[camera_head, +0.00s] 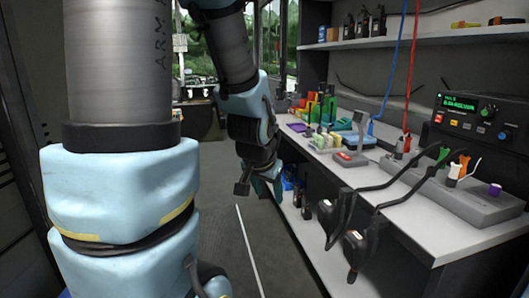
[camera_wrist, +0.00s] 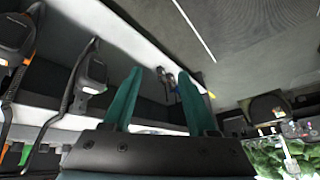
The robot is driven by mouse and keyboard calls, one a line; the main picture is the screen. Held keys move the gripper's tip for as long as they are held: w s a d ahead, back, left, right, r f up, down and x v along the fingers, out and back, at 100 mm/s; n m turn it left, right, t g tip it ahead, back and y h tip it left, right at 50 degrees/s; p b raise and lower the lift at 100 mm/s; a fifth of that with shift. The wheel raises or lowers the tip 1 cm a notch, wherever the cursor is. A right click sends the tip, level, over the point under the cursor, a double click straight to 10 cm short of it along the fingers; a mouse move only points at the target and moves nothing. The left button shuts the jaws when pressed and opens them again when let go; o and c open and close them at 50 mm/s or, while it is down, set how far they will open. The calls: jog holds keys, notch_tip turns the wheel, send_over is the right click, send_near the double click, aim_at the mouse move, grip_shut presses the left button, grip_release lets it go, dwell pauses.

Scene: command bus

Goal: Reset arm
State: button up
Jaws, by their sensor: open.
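My gripper (camera_wrist: 157,101) shows in the wrist view as two teal fingers standing apart with nothing between them. In the head view my arm reaches forward and hangs down over the aisle, left of the counter (camera_head: 405,213). The gripper end is low beside the counter's front edge, and its fingers are mostly hidden there behind my wrist. The wrist view looks tilted, with the floor at the top right.
On the counter are a grey power strip (camera_head: 452,200) with colored plugs, a red-and-grey device (camera_head: 350,158) and colored items. Black chargers (camera_head: 355,245) hang on cables off its front edge. A radio unit (camera_head: 470,118) stands at the back right. The aisle floor (camera_head: 222,235) is clear.

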jog(key=s+a+f+n+g+y, duration=0.1)
jog(key=s+a+f+n+g, duration=0.3)
jog(key=s+a, duration=0.35)
notch_tip(320, 180, up, 16)
jog(key=n+p, duration=0.1)
jog(key=p, duration=1.3)
jog(key=shift+w+p, duration=0.4)
